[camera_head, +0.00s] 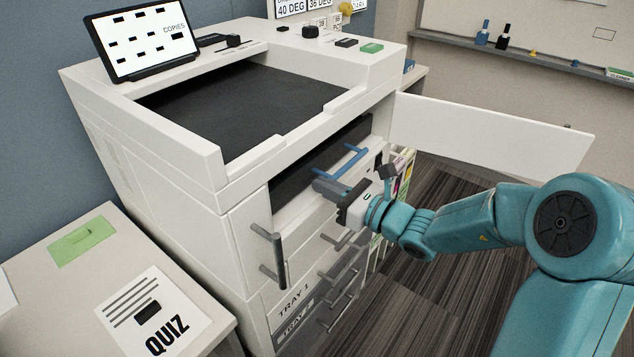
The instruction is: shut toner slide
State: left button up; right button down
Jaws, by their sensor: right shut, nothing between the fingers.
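The toner slide (308,200) is a white drawer-like front in the open bay of the white copier (205,175). A blue bar handle (342,164) stands out at the bay. It cannot be told how far the slide stands out, as my gripper covers part of it. My right gripper (322,187) is shut and empty, its fingers at the slide's front just below the blue handle. Whether they touch it cannot be told. My left gripper is not in view.
A white door panel (490,132) stands open to the right of the bay, above my teal right arm. A grey bar handle (268,252) juts from the copier's left front. Tray handles (342,292) jut below. A side table (95,270) stands at the left.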

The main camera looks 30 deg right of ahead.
aim_at(305, 177)
jog(key=shift+x, duration=1.2)
jog(key=x, duration=0.3)
jog(key=shift+w+a+b, duration=0.2)
jog(key=shift+w+b, duration=0.05)
jog(key=shift+b, duration=0.1)
jog(key=shift+w, duration=0.25)
jog(key=shift+s, duration=0.2)
jog(key=shift+d, duration=0.1)
